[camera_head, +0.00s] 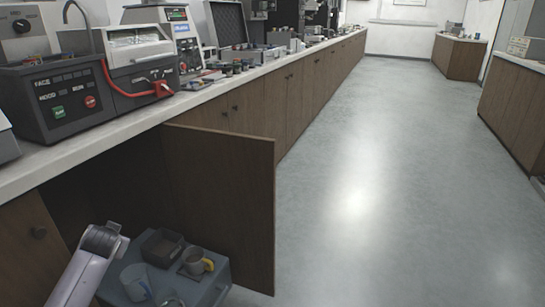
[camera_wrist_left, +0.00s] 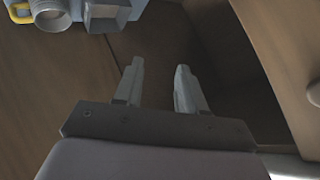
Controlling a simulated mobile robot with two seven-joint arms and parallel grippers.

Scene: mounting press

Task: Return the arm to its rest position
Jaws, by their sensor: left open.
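My left arm (camera_head: 92,262) enters the head view at the lower left, beside a grey-blue box-like surface. Its gripper cannot be made out in that view. In the left wrist view my left gripper (camera_wrist_left: 157,80) is open, with two pale fingers apart and nothing between them. A dark cabinet opening and brown wood panels lie beyond the fingers. My right gripper is in neither view.
An open cabinet door (camera_head: 225,205) juts into the aisle near my left arm. The floor to the right is clear.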

